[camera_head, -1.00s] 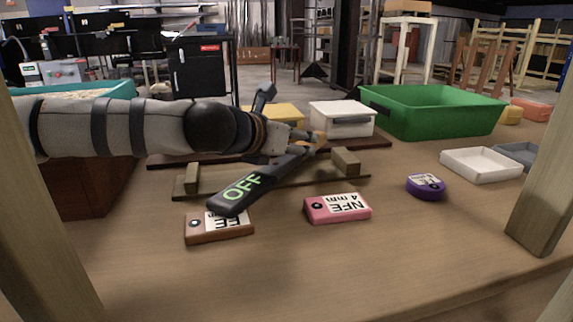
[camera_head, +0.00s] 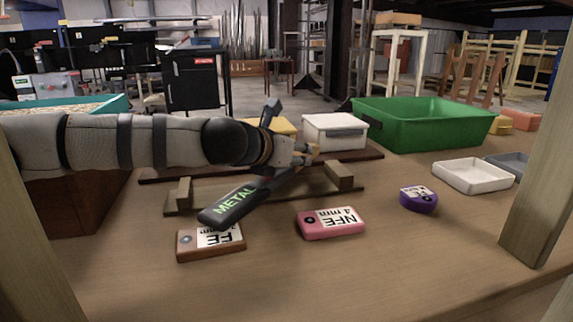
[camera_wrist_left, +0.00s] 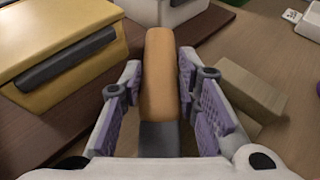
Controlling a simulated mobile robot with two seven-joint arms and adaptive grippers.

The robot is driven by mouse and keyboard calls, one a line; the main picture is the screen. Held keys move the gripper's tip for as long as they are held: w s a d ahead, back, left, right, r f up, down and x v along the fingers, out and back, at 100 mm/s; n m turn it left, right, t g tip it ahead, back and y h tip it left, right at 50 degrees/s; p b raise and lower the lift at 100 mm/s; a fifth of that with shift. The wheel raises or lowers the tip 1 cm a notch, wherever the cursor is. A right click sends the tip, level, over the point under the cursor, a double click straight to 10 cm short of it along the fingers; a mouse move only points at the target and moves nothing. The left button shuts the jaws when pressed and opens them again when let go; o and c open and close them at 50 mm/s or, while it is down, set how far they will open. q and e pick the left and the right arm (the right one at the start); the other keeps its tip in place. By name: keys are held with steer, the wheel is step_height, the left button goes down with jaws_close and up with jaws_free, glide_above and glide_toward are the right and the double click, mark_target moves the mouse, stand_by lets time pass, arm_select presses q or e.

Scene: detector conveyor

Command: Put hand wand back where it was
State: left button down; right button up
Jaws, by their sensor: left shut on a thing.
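The hand wand (camera_head: 236,203) is a black paddle with green letters reading METAL. Its orange handle (camera_wrist_left: 160,75) shows in the left wrist view. My left gripper (camera_head: 304,154) is shut on this handle, with the purple-grey pads on both sides of it. The wand slants above a low wooden rest (camera_head: 265,202) with an upright block (camera_head: 340,176) at the right and another (camera_head: 184,194) at the left. I cannot tell whether it touches the rest. The paddle's tip is close above a brown FE block (camera_head: 195,251). My right gripper is not in view.
Behind are a white box (camera_head: 335,134), a yellow box (camera_wrist_left: 60,55) and a green bin (camera_head: 425,128). White tray (camera_head: 472,177) is right. Wooden posts stand at both front sides.

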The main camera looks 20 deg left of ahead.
arm_select(q)
step_height(320, 180, up, 9)
steer(key=shift+r+p, duration=0.15)
steer(key=shift+p, duration=0.8)
steer(key=f+b, duration=0.1)
steer(key=f, duration=0.1)
steer(key=f+b, duration=0.3)
steer(key=f, duration=0.1)
steer(key=shift+s+f, duration=0.25)
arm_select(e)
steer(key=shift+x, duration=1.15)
arm_select(q)
steer(key=shift+f+b, duration=0.85)
steer(key=shift+f, duration=0.1)
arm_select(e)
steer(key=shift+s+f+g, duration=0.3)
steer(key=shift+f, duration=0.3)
arm_select(q)
steer(key=c, duration=1.1)
jaws_free()
